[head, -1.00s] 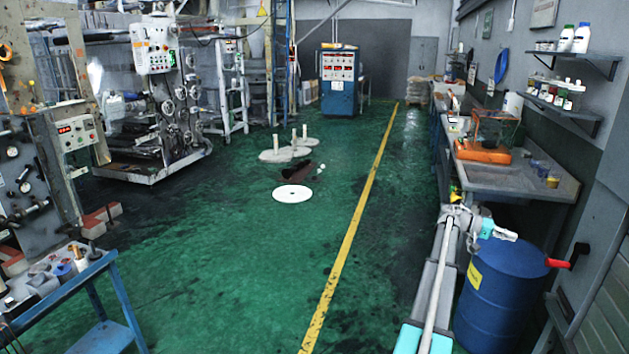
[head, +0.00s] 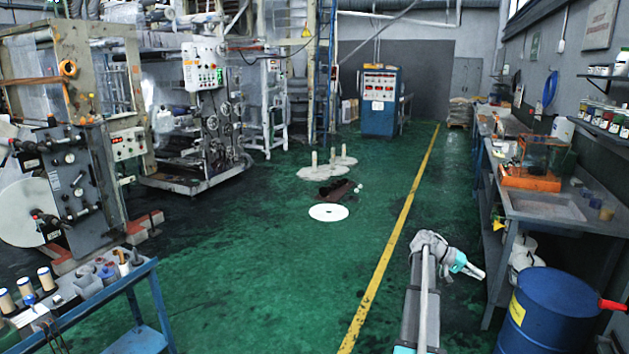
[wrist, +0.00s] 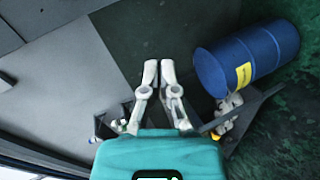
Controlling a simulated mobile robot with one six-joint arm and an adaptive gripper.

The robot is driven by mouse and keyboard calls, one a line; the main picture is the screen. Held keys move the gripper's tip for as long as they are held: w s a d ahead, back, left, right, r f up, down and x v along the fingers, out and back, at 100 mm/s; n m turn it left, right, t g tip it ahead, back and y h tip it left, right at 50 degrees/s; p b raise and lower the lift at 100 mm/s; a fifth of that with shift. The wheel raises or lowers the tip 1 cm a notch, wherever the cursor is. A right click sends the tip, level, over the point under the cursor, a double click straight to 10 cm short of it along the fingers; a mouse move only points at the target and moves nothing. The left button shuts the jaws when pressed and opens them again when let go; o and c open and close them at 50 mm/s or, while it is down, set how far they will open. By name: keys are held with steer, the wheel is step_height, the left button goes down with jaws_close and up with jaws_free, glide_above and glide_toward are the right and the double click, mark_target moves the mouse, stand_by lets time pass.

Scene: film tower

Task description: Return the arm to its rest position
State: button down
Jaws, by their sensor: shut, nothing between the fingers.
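My arm reaches forward from the bottom of the head view, over the green floor. My gripper (head: 478,273) is at its end, pointing right toward the workbench and the blue drum. In the wrist view my gripper's two pale fingers (wrist: 158,72) are close together with nothing held between them. The fingers point toward a grey wall, and the view is turned on its side. The fingertips are hard to make out in the head view.
A blue drum (head: 552,310) with a yellow label stands at the lower right; it also shows in the wrist view (wrist: 245,62). A workbench (head: 520,208) runs along the right wall. A blue cart (head: 150,300) is at lower left. The green floor around the yellow line (head: 402,225) is mostly open.

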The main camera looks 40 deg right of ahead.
steer(key=w+a+f+n+t, duration=0.25)
steer(key=w+a, duration=0.45)
steer(key=a, duration=0.5)
steer(key=w+a+f+n+t+y+p, duration=0.1)
steer(key=w+a+f+n+t, duration=0.15)
steer(key=w+a, duration=0.7)
steer(key=w+a+f+n+t, duration=0.2)
steer(key=w+a+t, duration=0.15)
steer(key=a, duration=1.15)
steer(key=a+f+n+t+y, duration=0.1)
steer(key=a+n+y, duration=0.2)
steer(key=a, duration=1.5)
steer(key=s+a+f+n+t+y+p, duration=0.1)
steer(key=a+n+t+y, duration=0.1)
steer(key=a, duration=1.6)
steer(key=shift+s+n+y, duration=0.2)
steer(key=shift+n+y, duration=0.3)
steer(key=shift+n, duration=0.5)
steer(key=shift+f, duration=0.1)
steer(key=shift+d, duration=0.1)
